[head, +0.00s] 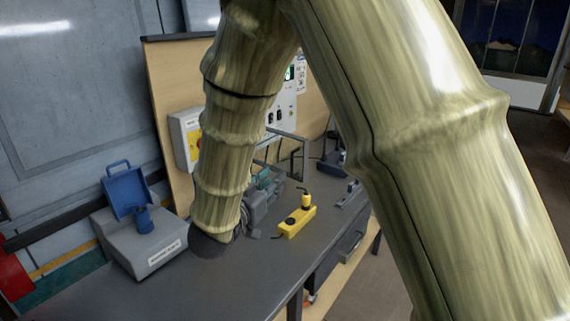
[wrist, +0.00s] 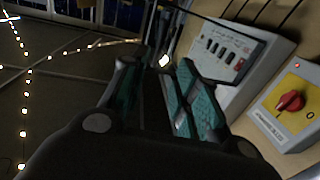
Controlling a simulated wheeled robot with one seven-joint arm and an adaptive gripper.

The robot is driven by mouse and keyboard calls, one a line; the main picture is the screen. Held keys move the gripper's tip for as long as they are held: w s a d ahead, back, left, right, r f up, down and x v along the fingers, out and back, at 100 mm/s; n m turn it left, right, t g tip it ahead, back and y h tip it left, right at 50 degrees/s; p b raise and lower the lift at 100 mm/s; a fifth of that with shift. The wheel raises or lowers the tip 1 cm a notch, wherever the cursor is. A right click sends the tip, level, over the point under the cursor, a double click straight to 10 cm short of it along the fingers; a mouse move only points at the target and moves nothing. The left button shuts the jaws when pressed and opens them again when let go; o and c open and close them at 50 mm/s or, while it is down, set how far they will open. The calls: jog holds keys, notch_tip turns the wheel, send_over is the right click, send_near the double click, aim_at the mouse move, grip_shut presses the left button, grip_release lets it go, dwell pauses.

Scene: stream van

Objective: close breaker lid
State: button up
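The breaker box (head: 284,108) is a pale box with dark switches on the wooden backboard, partly hidden by my arm. A thin grey frame (head: 306,158), which looks like its clear lid, stands out from the box below the switches, so the lid appears open. In the wrist view the breaker box (wrist: 228,56) shows its bare switch row, with a dark lid edge near it. My gripper (head: 268,178) is low over the bench, in front of the backboard and near the frame. In the wrist view its teal-padded fingers (wrist: 156,72) are apart with nothing seen between them; contact with the lid is unclear.
A box with a yellow panel (head: 193,143) and red knob (wrist: 290,102) is beside the breaker box. A yellow block (head: 297,222) lies right of my gripper. The front bench (head: 215,285) is clear.

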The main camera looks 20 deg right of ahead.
jog(key=p+x, duration=0.1)
jog(key=x, duration=0.8)
jog(key=shift+d, duration=0.2)
grip_shut()
